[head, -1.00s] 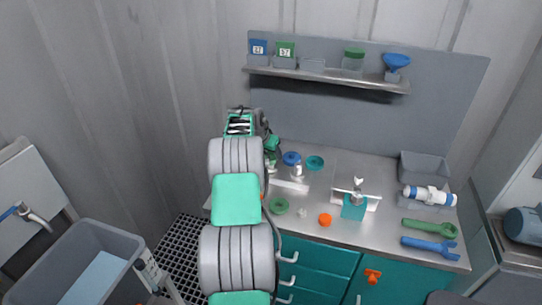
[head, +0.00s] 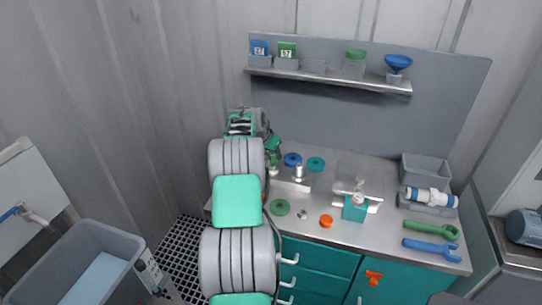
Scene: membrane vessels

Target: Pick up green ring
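A green ring (head: 280,207) lies flat on the metal bench top, just right of my arm and near the front edge. A teal ring (head: 316,164) and a blue ring (head: 292,160) lie farther back. My gripper (head: 272,168) is small and mostly hidden beside my own arm links, near the back left of the bench. It is behind the green ring in the picture and apart from it. Its fingers do not show clearly enough to tell whether they are open or shut.
A small metal part (head: 302,214) and an orange knob (head: 326,220) lie right of the green ring. A teal block fixture (head: 355,208) stands farther right. Green (head: 431,229) and blue (head: 431,246) wrenches lie near a grey bin (head: 425,169). A shelf (head: 330,78) hangs above.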

